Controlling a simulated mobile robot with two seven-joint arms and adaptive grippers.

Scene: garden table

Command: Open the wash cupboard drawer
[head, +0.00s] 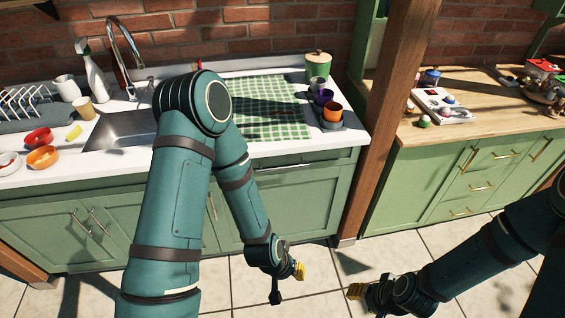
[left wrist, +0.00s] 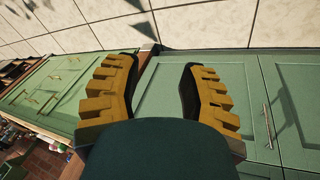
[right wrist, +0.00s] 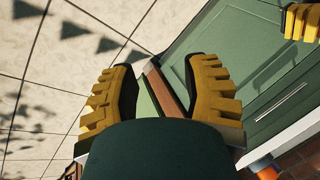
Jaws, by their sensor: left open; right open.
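The wash cupboard (head: 310,200) is green under a white top with the sink. Its drawer front (head: 300,171) is at the upper right, below the counter edge, with a long silver handle (head: 285,167). The drawer looks shut. The handle also shows in the right wrist view (right wrist: 280,103). My left gripper (head: 296,271) is low in front of the cupboard, apart from it; its fingers are open and empty in the left wrist view (left wrist: 160,68). My right gripper (head: 357,291) is further right over the floor; it is open and empty in the right wrist view (right wrist: 158,68).
A wooden post (head: 377,120) stands between the wash cupboard and another green cabinet (head: 470,180) with gold handles. Cups (head: 332,111) and a checked cloth (head: 255,110) lie on the white top. The tiled floor (head: 320,302) in front is clear.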

